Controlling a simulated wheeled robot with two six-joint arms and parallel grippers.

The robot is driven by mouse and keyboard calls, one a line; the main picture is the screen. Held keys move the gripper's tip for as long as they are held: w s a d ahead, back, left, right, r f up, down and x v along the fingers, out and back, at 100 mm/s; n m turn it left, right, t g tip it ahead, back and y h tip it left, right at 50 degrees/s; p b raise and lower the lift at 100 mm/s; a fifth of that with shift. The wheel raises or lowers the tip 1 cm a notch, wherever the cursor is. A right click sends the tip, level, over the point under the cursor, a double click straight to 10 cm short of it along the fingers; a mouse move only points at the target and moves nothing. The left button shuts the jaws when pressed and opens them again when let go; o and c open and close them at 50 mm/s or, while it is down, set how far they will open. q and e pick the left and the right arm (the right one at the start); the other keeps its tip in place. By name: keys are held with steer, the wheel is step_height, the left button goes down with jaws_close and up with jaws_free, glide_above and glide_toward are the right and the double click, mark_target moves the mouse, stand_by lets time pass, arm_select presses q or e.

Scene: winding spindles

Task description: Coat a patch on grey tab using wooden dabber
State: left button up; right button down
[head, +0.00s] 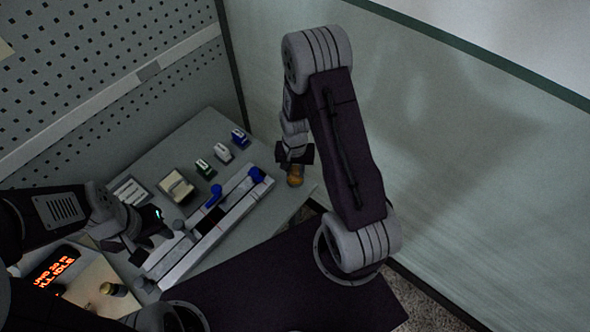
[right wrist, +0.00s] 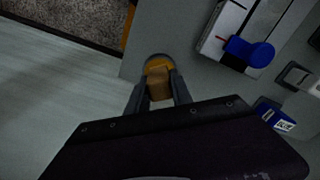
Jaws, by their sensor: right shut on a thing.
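My right gripper (right wrist: 158,92) is shut on the wooden dabber (right wrist: 159,82), a tan block between its fingers. The dabber is over or in a round orange-topped pot (right wrist: 157,60); I cannot tell how deep. In the head view, my right gripper (head: 294,158) points down just above the pot (head: 295,179), near the table's right edge. My left gripper (head: 152,240) is beside the near left end of a long metal rail fixture (head: 205,235); its jaws are too dark to read. A small grey round piece (head: 179,225) is beside the rail; I cannot identify the grey tab for sure.
Blue pieces (head: 214,195) (head: 256,174) sit on the rail. Blue (head: 239,136), white (head: 224,153) and green (head: 205,168) blocks stand behind it, with a beige-topped tray (head: 177,187) to their left. A lit display (head: 54,267) and small jar (head: 113,289) are at lower left.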

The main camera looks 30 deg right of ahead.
mark_target(295, 168)
steer(key=shift+s, duration=0.1)
step_height(295, 168, up, 7)
steer(key=p, duration=0.6)
steer(key=shift+f, duration=0.1)
stand_by(0.7)
